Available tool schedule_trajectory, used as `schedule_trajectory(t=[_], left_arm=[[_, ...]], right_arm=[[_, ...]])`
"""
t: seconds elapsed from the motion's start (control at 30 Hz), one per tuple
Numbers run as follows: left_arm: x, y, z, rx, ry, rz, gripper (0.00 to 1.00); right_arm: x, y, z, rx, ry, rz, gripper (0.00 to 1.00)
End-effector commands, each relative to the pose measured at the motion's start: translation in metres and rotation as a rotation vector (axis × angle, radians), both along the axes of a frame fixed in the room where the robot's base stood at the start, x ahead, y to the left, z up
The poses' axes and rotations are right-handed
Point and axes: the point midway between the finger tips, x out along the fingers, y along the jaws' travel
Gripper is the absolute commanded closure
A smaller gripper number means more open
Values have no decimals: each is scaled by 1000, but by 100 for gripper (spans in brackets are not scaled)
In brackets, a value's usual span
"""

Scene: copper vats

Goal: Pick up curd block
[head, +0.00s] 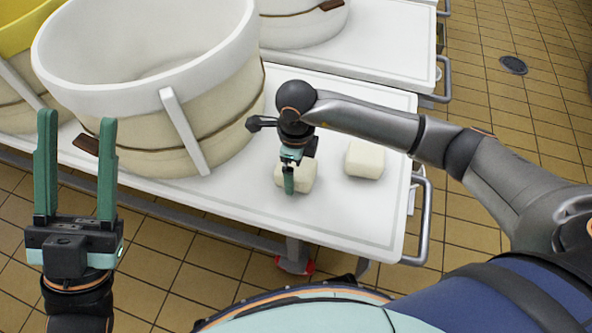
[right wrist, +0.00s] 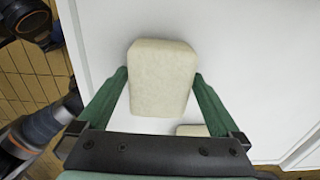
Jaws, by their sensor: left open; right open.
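A pale cream curd block (head: 305,179) sits on the white cart top, partly hidden by my right gripper (head: 289,188). In the right wrist view this curd block (right wrist: 160,72) lies between the two green fingers of my right gripper (right wrist: 160,82). The fingers are open, one on each side of it; I cannot tell whether they touch it. A second curd block (head: 365,159) sits to the right on the same cart. It shows partly behind the gripper body in the wrist view (right wrist: 192,130). My left gripper (head: 77,118) is open and empty, left of the cart's front edge.
A large white and beige tub (head: 225,95) stands on the white cart (head: 345,218), left of the blocks. A metal handle (head: 425,220) sticks out at the cart's right end. Another tub (head: 300,25) stands on a cart behind. A yellow tub (head: 18,32) is at far left.

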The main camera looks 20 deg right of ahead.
Motion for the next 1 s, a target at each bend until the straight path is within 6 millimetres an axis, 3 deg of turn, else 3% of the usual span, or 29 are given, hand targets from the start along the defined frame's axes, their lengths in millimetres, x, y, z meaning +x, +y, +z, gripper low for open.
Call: schedule_trajectory(t=[0.07, 0.83, 1.0], left_arm=[[0, 0, 0, 0, 0, 0, 50], [0, 0, 0, 0, 2, 0, 50], [0, 0, 0, 0, 2, 0, 50]], right_arm=[[0, 0, 0, 0, 0, 0, 7], [0, 0, 0, 0, 0, 0, 93], [0, 1, 1, 2, -1, 0, 96]])
